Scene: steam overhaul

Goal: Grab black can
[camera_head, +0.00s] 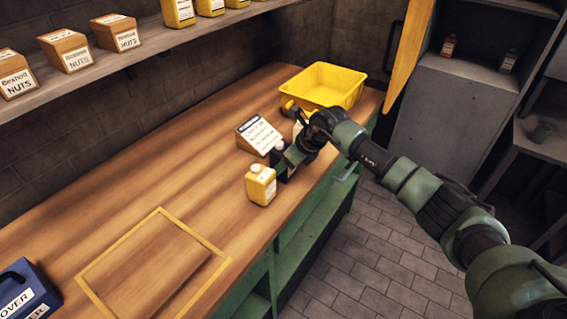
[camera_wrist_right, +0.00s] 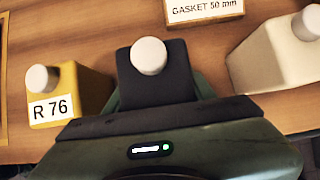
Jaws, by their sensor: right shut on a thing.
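The black can (camera_head: 279,168) with a white cap stands on the wooden workbench, mostly hidden behind my right gripper (camera_head: 286,162) in the head view. In the right wrist view the black can (camera_wrist_right: 150,86) sits between the green fingers of my right gripper (camera_wrist_right: 157,98), which is shut on it. The can looks upright; I cannot tell whether its base touches the bench. My left gripper is in neither view.
A yellow can (camera_head: 261,187) labelled R 76 stands close on the left. A pale can (camera_wrist_right: 278,62) stands on the other side. A labelled wooden box (camera_head: 258,136) is behind. A yellow crate (camera_head: 345,96) sits at the far end. The near bench has a bare yellow-outlined square (camera_head: 155,270).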

